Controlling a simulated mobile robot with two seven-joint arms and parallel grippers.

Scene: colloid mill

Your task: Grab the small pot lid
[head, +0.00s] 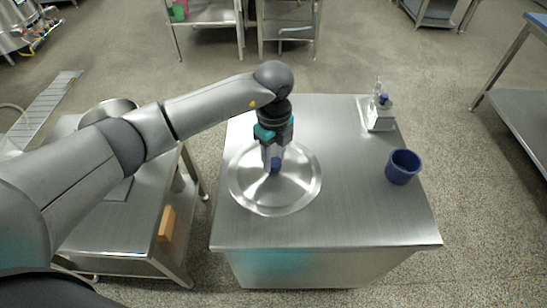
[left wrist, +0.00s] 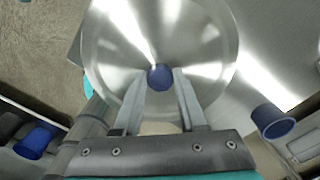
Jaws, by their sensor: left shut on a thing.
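The small pot lid (head: 247,189) is a round, shiny steel disc with a blue knob at its centre. It is on or just above the left half of the steel cabinet top (head: 345,215); I cannot tell whether it touches. My left gripper (head: 273,166) points down over the lid's centre, its fingers closed on the blue knob. In the left wrist view the lid (left wrist: 205,45) fills the upper middle, and the fingertips of the left gripper (left wrist: 160,80) sit on both sides of the knob. My right gripper is not in view.
A blue cup (head: 403,167) stands at the right of the cabinet top, and a small steel device (head: 379,115) stands at its back right corner. A lower steel table (head: 110,235) is on the left, under my arm. The cabinet top's front right is clear.

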